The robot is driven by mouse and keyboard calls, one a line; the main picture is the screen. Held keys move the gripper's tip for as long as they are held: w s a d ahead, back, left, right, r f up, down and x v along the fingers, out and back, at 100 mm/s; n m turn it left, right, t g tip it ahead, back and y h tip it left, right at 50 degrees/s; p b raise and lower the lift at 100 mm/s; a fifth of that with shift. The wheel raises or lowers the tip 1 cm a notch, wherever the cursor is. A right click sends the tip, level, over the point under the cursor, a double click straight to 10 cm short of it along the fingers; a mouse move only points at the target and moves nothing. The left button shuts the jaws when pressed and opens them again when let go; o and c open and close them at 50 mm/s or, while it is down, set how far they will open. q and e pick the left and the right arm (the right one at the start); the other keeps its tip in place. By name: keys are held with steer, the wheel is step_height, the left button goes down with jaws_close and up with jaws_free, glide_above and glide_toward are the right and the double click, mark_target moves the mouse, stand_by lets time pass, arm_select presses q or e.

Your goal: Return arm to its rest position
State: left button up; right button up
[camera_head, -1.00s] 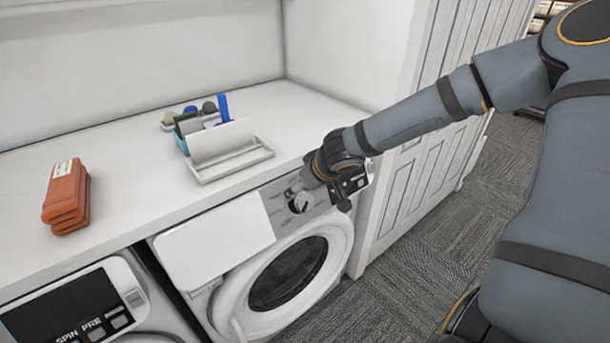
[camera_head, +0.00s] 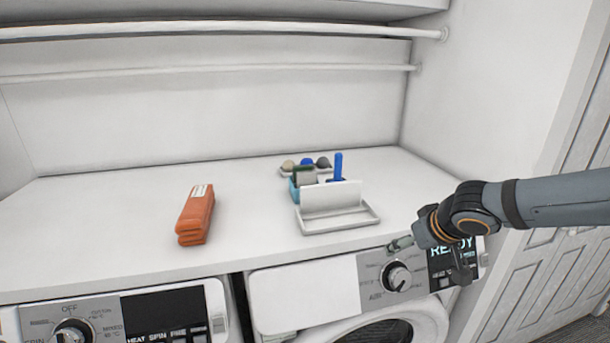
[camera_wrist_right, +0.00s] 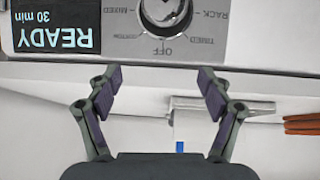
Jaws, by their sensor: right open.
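My right arm (camera_head: 560,200) comes in from the right in the head view. Its gripper (camera_head: 432,259) is open and empty in front of the right machine's control panel. In the wrist view the two fingers (camera_wrist_right: 160,76) are spread apart with nothing between them. The round dial (camera_head: 397,277) is just left of the gripper in the head view and clear of the fingers. It also shows in the wrist view (camera_wrist_right: 166,12), upside down. The display (camera_head: 452,250) reads READY and is partly hidden by the gripper. My left gripper is not in view.
The white counter (camera_head: 120,225) holds an orange stack (camera_head: 196,215), a white tray (camera_head: 345,222) and small coloured items behind it. Another machine panel (camera_head: 120,322) is at lower left.

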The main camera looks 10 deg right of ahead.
steer(key=s+f+n+g+y, duration=0.15)
steer(key=s+f, duration=0.35)
steer(key=f, duration=0.8)
steer(key=s+a+f+m+g+h, duration=0.1)
steer(key=s+a+f, duration=0.3)
steer(key=s+f, duration=0.4)
steer(key=s+a+f+m+g+h, duration=0.1)
steer(key=s+a+f, duration=0.3)
steer(key=s+f, duration=0.35)
steer(key=s+d+f+g+p, duration=0.1)
steer(key=d+f+p, duration=0.1)
steer(key=f, duration=0.9)
steer(key=s+d+f+g+p, duration=0.1)
steer(key=s+f+p, duration=0.1)
steer(key=f, duration=1)
steer(key=s+f+p, duration=0.1)
steer(key=s+f, duration=0.5)
steer(key=s, duration=0.3)
steer(key=s+d+f, duration=0.1)
steer(key=s+f, duration=0.5)
steer(key=s, duration=0.3)
steer(key=shift+f+p, duration=0.3)
steer(key=shift+p, duration=0.1)
